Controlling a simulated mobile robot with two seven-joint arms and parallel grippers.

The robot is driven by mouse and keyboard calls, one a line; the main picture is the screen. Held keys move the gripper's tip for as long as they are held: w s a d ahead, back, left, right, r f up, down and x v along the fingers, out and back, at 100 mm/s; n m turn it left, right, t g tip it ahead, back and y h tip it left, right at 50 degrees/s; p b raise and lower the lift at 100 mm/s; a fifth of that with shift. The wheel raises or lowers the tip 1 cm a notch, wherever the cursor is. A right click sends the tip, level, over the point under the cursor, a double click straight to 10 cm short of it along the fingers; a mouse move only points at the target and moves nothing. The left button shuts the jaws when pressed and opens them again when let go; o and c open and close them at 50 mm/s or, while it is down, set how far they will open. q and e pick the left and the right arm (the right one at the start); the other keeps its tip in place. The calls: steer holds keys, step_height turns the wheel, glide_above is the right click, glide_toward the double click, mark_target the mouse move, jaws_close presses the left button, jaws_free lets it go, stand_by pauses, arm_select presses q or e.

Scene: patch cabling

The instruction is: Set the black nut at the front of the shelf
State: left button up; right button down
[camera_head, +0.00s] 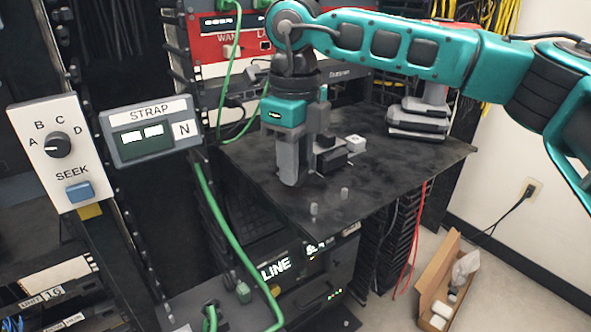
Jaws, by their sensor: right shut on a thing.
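My right gripper (300,172) points down at the dark shelf (256,178), with its grey fingers low over the shelf's left-middle part. It is shut on a small dark thing, mostly hidden by the fingers, that appears to be the black nut. I cannot tell whether it touches the shelf. A black block (332,160) is right beside the fingers, with a small white block (356,143) behind it. My left gripper is not in view.
A grey stacked device (418,120) sits at the shelf's back right. A green cable (222,220) runs down past the shelf's left side. A STRAP panel (150,130) and a SEEK knob panel (58,150) stand at left. The shelf's front right is clear.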

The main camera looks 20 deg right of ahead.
mark_target(296, 191)
steer(key=shift+f, duration=0.85)
steer(key=shift+f, duration=0.1)
steer(key=shift+f, duration=0.15)
steer(key=c, duration=0.8)
jaws_free()
steer(key=shift+r, duration=0.35)
step_height(296, 191, up, 12)
steer(key=shift+f+p, duration=0.1)
steer(key=shift+p, duration=0.35)
